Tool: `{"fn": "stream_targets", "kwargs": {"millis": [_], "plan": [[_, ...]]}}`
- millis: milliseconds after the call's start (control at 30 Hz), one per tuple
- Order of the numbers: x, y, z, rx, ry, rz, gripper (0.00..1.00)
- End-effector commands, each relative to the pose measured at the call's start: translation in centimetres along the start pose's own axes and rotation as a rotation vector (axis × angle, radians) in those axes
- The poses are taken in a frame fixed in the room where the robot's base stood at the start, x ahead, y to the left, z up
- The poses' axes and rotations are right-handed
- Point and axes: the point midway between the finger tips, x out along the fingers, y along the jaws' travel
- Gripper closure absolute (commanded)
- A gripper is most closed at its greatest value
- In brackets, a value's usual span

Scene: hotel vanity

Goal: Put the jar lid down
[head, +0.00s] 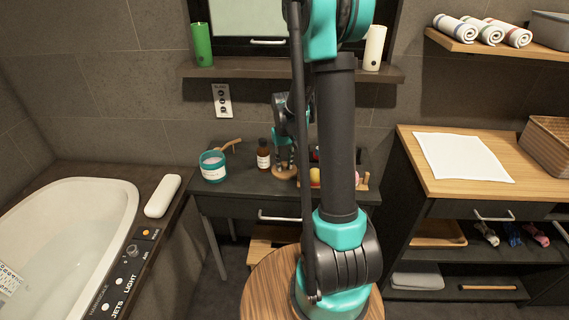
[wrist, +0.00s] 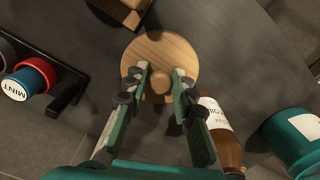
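The jar lid is a round light-wood disc with a small knob, seen from above in the wrist view (wrist: 180,47). In the head view the lid (head: 284,174) is low at the dark vanity top, partly hidden by my gripper. My gripper (wrist: 160,72) points down over it, its two fingers on either side of the knob with what looks like a narrow gap. The lid appears to rest flat on the top. The open teal jar (head: 213,168) with white contents stands to the left in the head view; its side shows at the right of the wrist view (wrist: 295,140).
A brown bottle (head: 263,155) stands close beside the lid, near a finger in the wrist view (wrist: 222,130). A wooden block (wrist: 122,10) lies above the lid there, and a dark rack with a MINT cup (wrist: 30,80) is at left. A wooden scoop (head: 228,145) is behind the jar.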

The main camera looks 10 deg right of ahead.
Motion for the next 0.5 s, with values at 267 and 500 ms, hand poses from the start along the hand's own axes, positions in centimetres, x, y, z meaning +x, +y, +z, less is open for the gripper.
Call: {"fn": "stream_targets", "kwargs": {"millis": [267, 500], "plan": [[-0.02, 0.0, 0.0, 0.0, 0.0, 0.0, 0.59], [-0.78, 0.0, -0.02, 0.0, 0.0, 0.0, 0.59]]}}
